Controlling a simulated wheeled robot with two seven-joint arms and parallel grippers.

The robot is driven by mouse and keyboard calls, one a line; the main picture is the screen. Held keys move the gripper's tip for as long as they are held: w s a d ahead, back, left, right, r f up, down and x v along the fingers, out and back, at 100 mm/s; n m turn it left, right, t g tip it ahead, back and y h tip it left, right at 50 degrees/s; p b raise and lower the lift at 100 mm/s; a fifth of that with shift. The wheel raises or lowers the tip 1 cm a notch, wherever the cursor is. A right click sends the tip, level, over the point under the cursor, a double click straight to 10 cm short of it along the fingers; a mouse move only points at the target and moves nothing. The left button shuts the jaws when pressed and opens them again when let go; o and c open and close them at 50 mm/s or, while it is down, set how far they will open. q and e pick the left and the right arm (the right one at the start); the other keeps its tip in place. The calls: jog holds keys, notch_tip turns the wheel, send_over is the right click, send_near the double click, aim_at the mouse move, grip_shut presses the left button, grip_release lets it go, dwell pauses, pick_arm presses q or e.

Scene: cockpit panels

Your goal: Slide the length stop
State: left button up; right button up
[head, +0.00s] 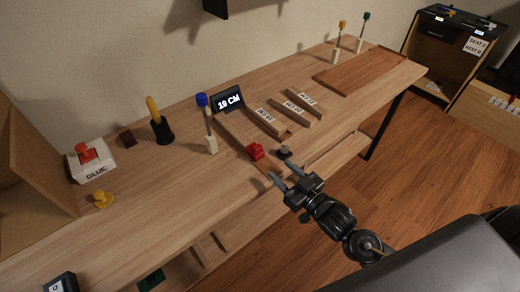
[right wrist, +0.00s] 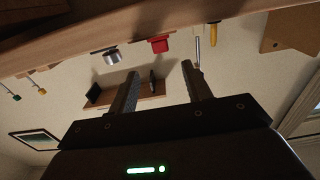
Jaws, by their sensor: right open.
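The red block (head: 255,152), which looks like the length stop, sits on a thin rail (head: 236,133) on the wooden bench. The rail runs from below a small display (head: 228,99) reading 19 CM. The red block also shows in the right wrist view (right wrist: 159,44), which looks upside down. My right gripper (head: 278,170) is open and empty, in front of the red block and apart from it. Its two spread fingers also show in the right wrist view (right wrist: 160,80). My left gripper is not in view.
A dark grey knob (head: 285,152) stands close to my right fingertips. Several labelled wooden strips (head: 290,108) lie behind it. A blue-topped post (head: 207,125), a yellow-handled tool (head: 157,120) and a GLUE box (head: 92,160) stand to the left. The bench's front left is mostly clear.

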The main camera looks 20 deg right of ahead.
aim_at(259, 151)
jog(key=x, duration=0.4)
jog(key=shift+w+r+p, duration=0.1)
jog(key=shift+w+p, duration=0.05)
jog(key=shift+p, duration=0.2)
jog(key=x, duration=0.6)
jog(key=shift+a+p, duration=0.15)
jog(key=shift+p, duration=0.15)
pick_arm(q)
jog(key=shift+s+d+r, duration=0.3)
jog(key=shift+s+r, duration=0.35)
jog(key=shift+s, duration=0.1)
pick_arm(e)
grip_shut()
